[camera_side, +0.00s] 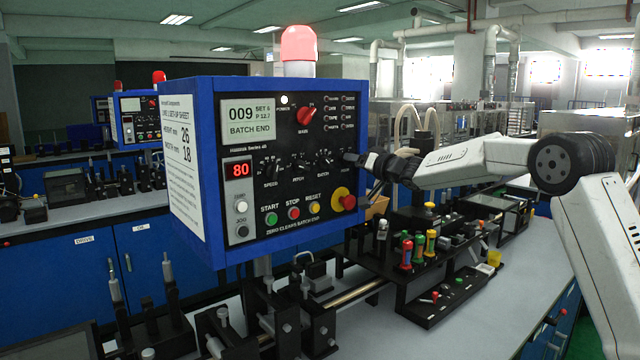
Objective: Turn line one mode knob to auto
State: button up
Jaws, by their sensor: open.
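The blue control box (190,105) stands left of centre, with a black front panel (285,200) and a set-up sheet that appears to read line 1 on its side. A row of small black knobs crosses the panel: speed (271,169), pitch (298,158) and batch (325,157). A further position at the row's right end is largely hidden by my gripper (357,158), and its label is too small to read. My gripper is open, reaching in from the right with its fingertips at that spot. I cannot tell if they touch a knob or where it points.
A red rotary switch (306,115) sits above the row. A red emergency button (343,198) on yellow is just below my gripper. Start (271,218), stop (293,212) and reset (314,207) buttons line the bottom. Coloured-handled tools (418,248) stand on the bench below my arm.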

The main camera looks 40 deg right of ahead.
jog(key=shift+w, duration=0.3)
grip_shut()
jog(key=shift+n, duration=0.3)
jog(key=n, duration=0.5)
jog(key=shift+f+n, duration=0.1)
jog(key=shift+n, duration=0.3)
jog(key=n, duration=0.5)
jog(key=shift+n, duration=0.3)
